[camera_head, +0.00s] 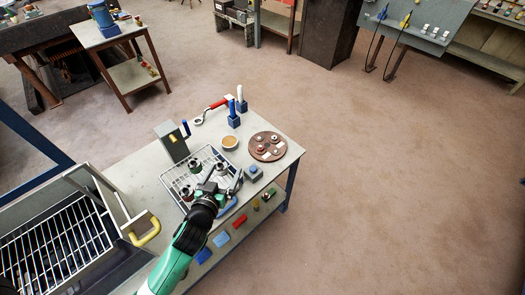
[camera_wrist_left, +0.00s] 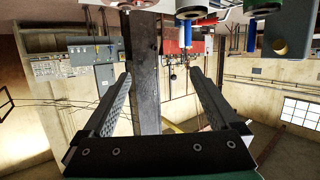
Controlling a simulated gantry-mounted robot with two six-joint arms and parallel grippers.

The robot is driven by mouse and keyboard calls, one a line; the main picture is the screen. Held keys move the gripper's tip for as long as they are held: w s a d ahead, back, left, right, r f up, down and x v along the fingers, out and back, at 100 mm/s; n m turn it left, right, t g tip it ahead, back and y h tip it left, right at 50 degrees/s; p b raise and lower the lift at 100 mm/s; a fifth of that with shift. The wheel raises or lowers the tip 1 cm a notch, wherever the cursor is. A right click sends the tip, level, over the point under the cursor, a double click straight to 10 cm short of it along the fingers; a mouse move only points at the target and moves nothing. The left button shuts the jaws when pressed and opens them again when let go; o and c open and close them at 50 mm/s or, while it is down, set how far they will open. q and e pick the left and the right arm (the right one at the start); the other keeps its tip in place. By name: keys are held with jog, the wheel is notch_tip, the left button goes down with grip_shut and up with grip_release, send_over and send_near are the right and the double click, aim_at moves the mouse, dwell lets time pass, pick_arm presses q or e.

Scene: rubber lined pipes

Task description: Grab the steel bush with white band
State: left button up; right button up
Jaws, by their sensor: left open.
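Several dark metal bush-like pieces stand on a white wire rack (camera_head: 171,181) on the grey table; one dark piece (camera_head: 195,166) is at its back left. Small pieces also lie on a round brown plate (camera_head: 258,153). I cannot tell which piece is the steel bush with white band. My left gripper (camera_head: 213,183) is over the front right of the rack and hides part of it. In the left wrist view my left gripper (camera_wrist_left: 160,78) is open, with nothing between its fingers. My right gripper is not in view.
A grey box (camera_head: 172,142) with a blue lever stands behind the rack. A tan round piece (camera_head: 229,142) is beside the rack. A metal basin with a grate (camera_head: 50,250) is at left.

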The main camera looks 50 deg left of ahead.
pick_arm(q)
jog(key=g, duration=0.1)
send_near(220, 168)
jog(key=s+d, duration=0.1)
jog(key=x, duration=0.2)
jog(key=b+x, duration=0.1)
jog(key=x, duration=0.2)
jog(key=shift+w+a+r+b, duration=0.2)
jog(key=shift+w+a+b, duration=0.1)
jog(key=shift+b, duration=0.1)
jog(key=shift+w+a, duration=0.1)
jog(key=shift+w, duration=0.05)
jog(key=b+x, duration=0.2)
jog(key=x, duration=0.3)
jog(key=shift+a+f, duration=0.1)
jog(key=shift+f, duration=0.1)
jog(key=shift+g, duration=0.3)
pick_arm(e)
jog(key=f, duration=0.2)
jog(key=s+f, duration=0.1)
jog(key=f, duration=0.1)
pick_arm(q)
grip_shut()
